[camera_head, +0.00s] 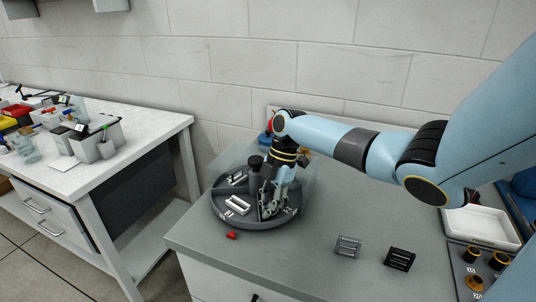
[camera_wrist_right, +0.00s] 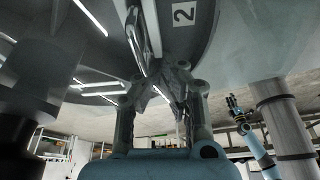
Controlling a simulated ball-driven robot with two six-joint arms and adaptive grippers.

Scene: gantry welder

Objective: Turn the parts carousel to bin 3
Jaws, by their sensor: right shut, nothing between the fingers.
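The parts carousel (camera_head: 255,222) is a round dark grey tray with a central post, standing near the left end of the grey bench. Pale metal parts lie in its compartments. My right gripper (camera_head: 267,211) points down into the right front part of the tray, shut with nothing between its fingers. The right wrist view shows its fingers (camera_wrist_right: 165,85) close up, with a white label "2" (camera_wrist_right: 183,13) on the carousel. I cannot see a bin 3 label. A red marker (camera_head: 231,235) sits on the bench before the rim. My left gripper (camera_wrist_right: 236,106) appears small in the right wrist view.
Two small slotted blocks, one grey (camera_head: 347,246) and one black (camera_head: 400,258), lie on the bench to the right. A white tray (camera_head: 480,226) stands beyond them. A clear panel stands behind the carousel. A separate white table (camera_head: 130,150) is at left.

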